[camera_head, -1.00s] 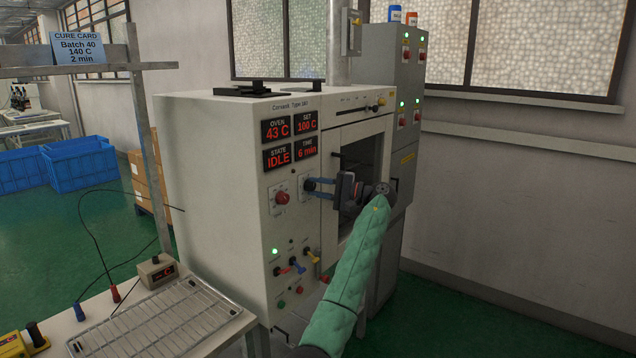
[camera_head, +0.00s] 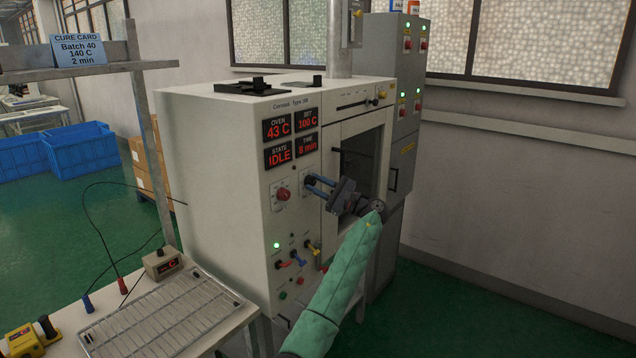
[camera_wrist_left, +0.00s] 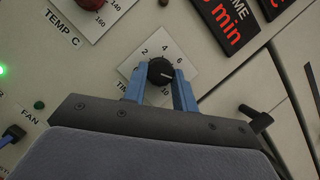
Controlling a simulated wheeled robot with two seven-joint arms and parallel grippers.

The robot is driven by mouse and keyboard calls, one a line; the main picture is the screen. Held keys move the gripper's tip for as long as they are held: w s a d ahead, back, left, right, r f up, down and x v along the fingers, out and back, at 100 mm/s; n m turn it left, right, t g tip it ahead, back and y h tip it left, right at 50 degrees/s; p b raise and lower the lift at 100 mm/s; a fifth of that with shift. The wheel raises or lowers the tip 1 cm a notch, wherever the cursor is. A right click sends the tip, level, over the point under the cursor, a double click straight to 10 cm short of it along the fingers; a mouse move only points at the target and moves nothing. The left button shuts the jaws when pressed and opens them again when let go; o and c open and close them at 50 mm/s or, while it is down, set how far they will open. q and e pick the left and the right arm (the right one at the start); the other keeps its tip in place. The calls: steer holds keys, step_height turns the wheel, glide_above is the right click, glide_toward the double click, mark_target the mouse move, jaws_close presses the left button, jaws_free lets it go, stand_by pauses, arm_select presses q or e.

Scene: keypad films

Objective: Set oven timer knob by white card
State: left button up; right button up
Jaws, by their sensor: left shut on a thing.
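The black timer knob (camera_wrist_left: 160,71) sits on a white dial plate (camera_wrist_left: 183,60) in the left wrist view, with 2, 4 and 6 legible. Its white mark points right and slightly down, past the 6. My left gripper (camera_head: 310,184) is shut on the knob, its blue fingers (camera_wrist_left: 158,88) on either side, and tilted in the head view. Its fingers hide the knob there. The TIME display (camera_head: 308,144) reads 8 min. The cure card (camera_head: 78,49), pale blue here, reads Batch 40, 140 C, 2 min. My right gripper is out of view.
The red temperature knob (camera_head: 283,194) is just left of the timer. Coloured levers (camera_head: 298,257) sit below on the oven panel. The oven door opening (camera_head: 360,165) is to the right. A wire rack (camera_head: 160,312) lies on the front-left bench. The STATE display (camera_head: 278,155) reads IDLE.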

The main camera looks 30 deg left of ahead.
arm_select(q)
steer(key=shift+m, duration=0.3)
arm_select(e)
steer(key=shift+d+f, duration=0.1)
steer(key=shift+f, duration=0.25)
arm_select(q)
steer(key=o, duration=1)
steer(key=shift+c, duration=0.2)
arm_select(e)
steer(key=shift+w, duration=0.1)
arm_select(q)
steer(key=shift+d+f, duration=0.1)
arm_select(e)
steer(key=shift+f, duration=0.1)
arm_select(q)
steer(key=shift+d+f, duration=0.1)
steer(key=shift+d, duration=0.1)
steer(key=b+v, duration=0.3)
steer(key=v, duration=0.4)
steer(key=shift+d, duration=0.15)
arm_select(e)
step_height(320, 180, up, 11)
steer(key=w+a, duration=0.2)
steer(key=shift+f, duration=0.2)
